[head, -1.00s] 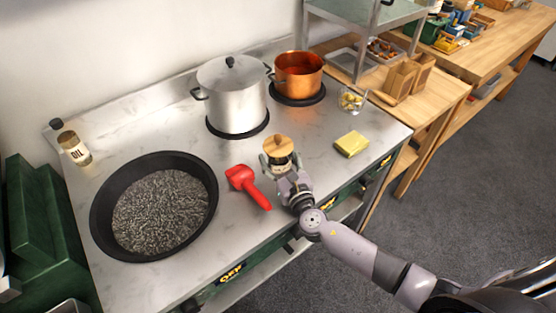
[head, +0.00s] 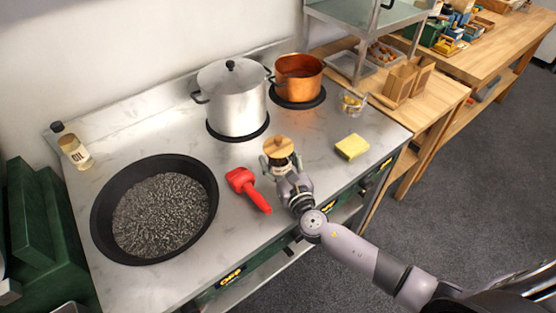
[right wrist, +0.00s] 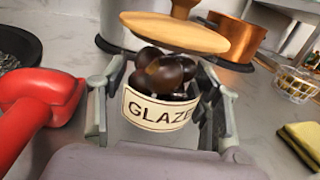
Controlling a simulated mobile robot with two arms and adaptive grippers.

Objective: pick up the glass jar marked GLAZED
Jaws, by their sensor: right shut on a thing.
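The glass jar marked GLAZED (right wrist: 155,110) stands upright between the fingers of my right gripper (right wrist: 160,92) in the right wrist view. It has a cream label, glossy dark chestnuts inside and a round wooden lid with a knob. In the head view the jar shows mostly as its wooden lid (head: 279,147), with my right gripper (head: 280,168) around it from the front. The fingers are shut on the jar's sides. Its base is hidden, so I cannot tell whether it touches the steel worktop (head: 230,160). My left gripper is not in view.
A red-handled tool (head: 247,188) lies just left of the jar, and a yellow sponge (head: 352,146) lies to the right. A black pan (head: 100,213), steel pot (head: 232,100), copper pot (head: 299,80) and small wire basket (head: 352,103) stand around. An oil bottle (head: 74,150) is far left.

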